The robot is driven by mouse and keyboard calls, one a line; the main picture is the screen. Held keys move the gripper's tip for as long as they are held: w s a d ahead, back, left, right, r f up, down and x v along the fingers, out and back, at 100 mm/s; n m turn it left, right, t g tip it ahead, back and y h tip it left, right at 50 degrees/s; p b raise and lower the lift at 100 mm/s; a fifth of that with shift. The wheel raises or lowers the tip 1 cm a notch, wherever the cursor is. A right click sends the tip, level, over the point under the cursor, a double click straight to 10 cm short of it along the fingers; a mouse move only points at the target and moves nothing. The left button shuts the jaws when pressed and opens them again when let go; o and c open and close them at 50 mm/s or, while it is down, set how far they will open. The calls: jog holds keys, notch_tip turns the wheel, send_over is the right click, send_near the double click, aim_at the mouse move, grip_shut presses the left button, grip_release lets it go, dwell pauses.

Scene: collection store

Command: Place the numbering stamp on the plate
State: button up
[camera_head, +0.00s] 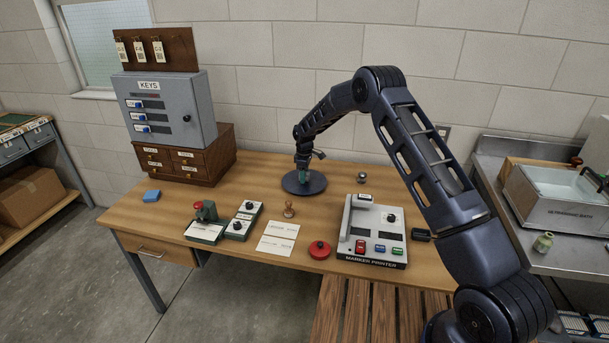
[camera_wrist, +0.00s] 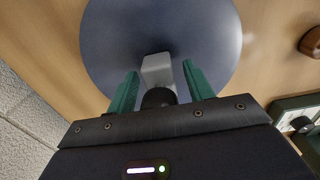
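The plate is a round dark blue disc (camera_head: 289,184) on the wooden table, and it fills much of the wrist view (camera_wrist: 110,40). My gripper (camera_head: 304,178) points down over the plate. In the wrist view its two green fingers (camera_wrist: 160,78) stand apart. Between them is a grey block with a black knob, which looks like the numbering stamp (camera_wrist: 156,70). Gaps show between the fingers and the stamp. It appears to be on the plate, but its contact with the plate is hidden. In the head view the stamp is hidden by my gripper.
A wooden hand stamp (camera_head: 289,209) stands in front of the plate, near cards (camera_head: 276,245) and a red round tin (camera_head: 319,250). A marker printer (camera_head: 372,232) is at right. Control boxes (camera_head: 239,222) and a key cabinet (camera_head: 170,108) are at left. A small metal item (camera_head: 361,178) stands behind the printer.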

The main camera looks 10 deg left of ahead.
notch_tip(320, 180, up, 12)
jog(key=shift+r, duration=0.15)
dwell(0.7)
jog(key=shift+r, duration=0.1)
jog(key=s+d+r+m+t, duration=0.1)
jog(key=s+d+r+m, duration=0.2)
jog(key=d+r, duration=0.95)
jog(key=s+d+r+m+t, duration=0.1)
jog(key=s+d+r+m, duration=0.25)
jog(key=d+r, duration=0.9)
jog(key=s+d+r+m, duration=0.2)
jog(key=s+d+r, duration=0.1)
jog(key=s+d, duration=0.35)
jog(key=s+d+r+m, duration=0.2)
jog(key=s+d+r, duration=0.2)
jog(key=s+d, duration=0.3)
jog(key=s+d+f+m+t, duration=0.1)
jog(key=s+d+m, duration=0.1)
jog(key=s+d, duration=0.3)
jog(key=s+d+f+m, duration=0.1)
jog(key=s+d+m, duration=0.2)
jog(key=s, duration=0.8)
jog(key=s+d+f+m+t, duration=0.1)
jog(key=s+d+f+m, duration=0.1)
jog(key=s+d, duration=0.5)
jog(key=shift+s+d+t, duration=0.2)
jog(key=shift+s+t, duration=0.1)
jog(key=shift+s, duration=0.75)
